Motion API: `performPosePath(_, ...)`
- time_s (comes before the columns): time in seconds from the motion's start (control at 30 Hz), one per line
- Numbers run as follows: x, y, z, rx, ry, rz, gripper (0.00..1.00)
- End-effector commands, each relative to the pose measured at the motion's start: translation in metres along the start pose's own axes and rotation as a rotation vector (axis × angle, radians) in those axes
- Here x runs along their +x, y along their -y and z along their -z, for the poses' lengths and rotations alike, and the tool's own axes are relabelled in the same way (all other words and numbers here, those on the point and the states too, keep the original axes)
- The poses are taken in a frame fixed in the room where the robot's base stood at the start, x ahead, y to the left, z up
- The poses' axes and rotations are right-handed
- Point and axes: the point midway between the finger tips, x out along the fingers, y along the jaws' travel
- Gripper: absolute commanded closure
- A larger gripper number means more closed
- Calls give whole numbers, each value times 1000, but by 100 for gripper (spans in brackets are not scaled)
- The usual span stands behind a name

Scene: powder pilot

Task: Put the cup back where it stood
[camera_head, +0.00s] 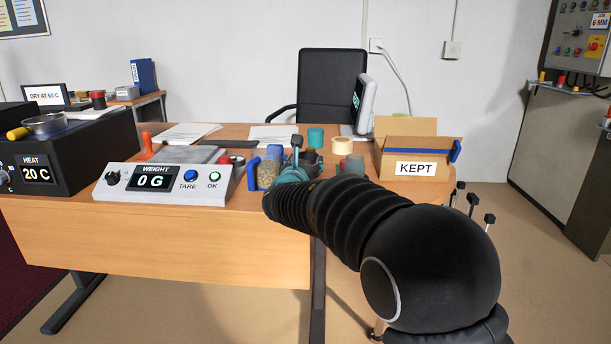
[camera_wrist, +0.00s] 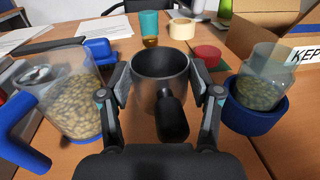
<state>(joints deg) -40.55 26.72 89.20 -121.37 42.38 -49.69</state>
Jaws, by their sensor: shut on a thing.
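The cup is a grey metal cup (camera_wrist: 160,64) with a black handle pointing toward the wrist camera. My gripper (camera_wrist: 161,96) has one finger on each side of it and is shut on it. The cup looks upright and its open mouth shows a dark inside. Whether its base touches the table (camera_wrist: 88,163) I cannot tell. In the head view my gripper (camera_head: 295,172) is over the desk's right half, and the cup is mostly hidden there among my fingers and other items. No mark of its former place is clear.
A clear jug (camera_wrist: 66,100) of beige pellets with a blue handle stands close left. Behind are a teal cup (camera_wrist: 149,26), a tape roll (camera_wrist: 182,28), a red lid (camera_wrist: 208,54) and the KEPT box (camera_head: 415,168).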

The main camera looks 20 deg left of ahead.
Motion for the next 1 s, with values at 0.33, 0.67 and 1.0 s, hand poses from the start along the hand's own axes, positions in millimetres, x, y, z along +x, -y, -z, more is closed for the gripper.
performPosePath(0.33,0,0,35,0,0,-1,100)
performPosePath(0.67,0,0,38,0,0,-1,100)
performPosePath(1.0,0,0,37,0,0,-1,11)
